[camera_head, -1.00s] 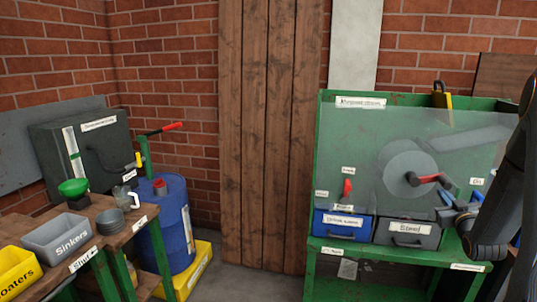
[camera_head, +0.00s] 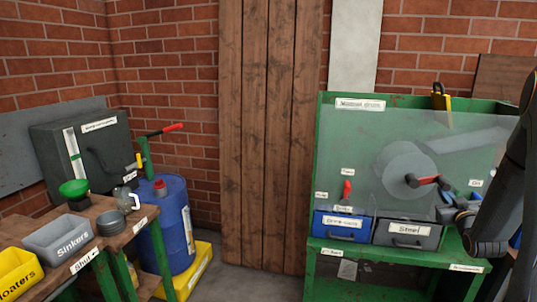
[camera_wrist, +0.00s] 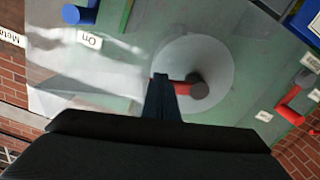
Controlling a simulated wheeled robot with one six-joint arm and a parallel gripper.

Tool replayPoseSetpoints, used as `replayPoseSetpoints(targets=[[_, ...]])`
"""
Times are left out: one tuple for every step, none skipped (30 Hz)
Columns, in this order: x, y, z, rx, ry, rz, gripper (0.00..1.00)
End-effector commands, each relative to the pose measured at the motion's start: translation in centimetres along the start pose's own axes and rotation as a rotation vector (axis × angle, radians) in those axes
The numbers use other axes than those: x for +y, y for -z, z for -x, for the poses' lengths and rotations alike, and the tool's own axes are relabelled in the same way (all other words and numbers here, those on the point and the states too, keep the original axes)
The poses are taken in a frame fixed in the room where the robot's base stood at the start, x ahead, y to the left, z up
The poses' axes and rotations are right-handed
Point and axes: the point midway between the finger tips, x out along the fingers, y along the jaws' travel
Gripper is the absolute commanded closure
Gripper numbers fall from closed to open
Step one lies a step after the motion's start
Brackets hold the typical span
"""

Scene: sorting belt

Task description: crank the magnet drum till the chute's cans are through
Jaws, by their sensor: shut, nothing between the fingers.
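The magnet drum (camera_head: 400,158) is a grey cylinder behind the clear panel of the green machine at right. Its crank has a red handle (camera_head: 428,180) and a dark hub, and also shows in the wrist view (camera_wrist: 182,88). My gripper (camera_head: 447,197) is shut and empty, just below and right of the crank in the head view. A pale sloping shape (camera_head: 468,143) lies right of the drum. I make out no cans.
A blue bin (camera_head: 342,235) and a grey bin labelled Steel (camera_head: 385,232) sit under the panel. A red lever (camera_head: 347,190) is left of the drum. A blue handle (camera_wrist: 82,12) is beside the On label. A blue barrel (camera_head: 165,225) and workbench stand at left.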

Motion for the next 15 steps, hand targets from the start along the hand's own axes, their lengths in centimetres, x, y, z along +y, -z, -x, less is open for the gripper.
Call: replayPoseSetpoints(targets=[[0.2, 0.8, 0.0, 0.003, 0.000, 0.001, 1.00], [0.3, 1.0, 0.0, 0.003, 0.000, 0.000, 1.00], [0.4, 1.3, 0.0, 0.003, 0.000, 0.000, 1.00], [0.4, 1.6, 0.0, 0.003, 0.000, 0.000, 1.00], [0.5, 1.8, 0.0, 0.003, -0.001, 0.000, 1.00], [0.5, 2.2, 0.0, 0.004, 0.000, 0.000, 1.00], [0.4, 2.0, 0.0, 0.003, -0.001, 0.000, 1.00], [0.4, 1.9, 0.0, 0.003, -0.001, 0.000, 1.00], [0.4, 1.9, 0.0, 0.003, -0.001, 0.000, 1.00], [0.4, 1.8, 0.0, 0.002, -0.001, 0.000, 1.00], [0.4, 1.7, 0.0, 0.002, -0.001, 0.000, 1.00], [0.3, 1.6, 0.0, 0.002, -0.001, 0.000, 1.00], [0.3, 1.4, 0.0, 0.002, 0.000, 0.000, 1.00], [0.3, 1.3, 0.0, 0.002, 0.000, 0.000, 1.00], [0.2, 1.1, 0.0, 0.002, 0.000, 0.000, 1.00]])
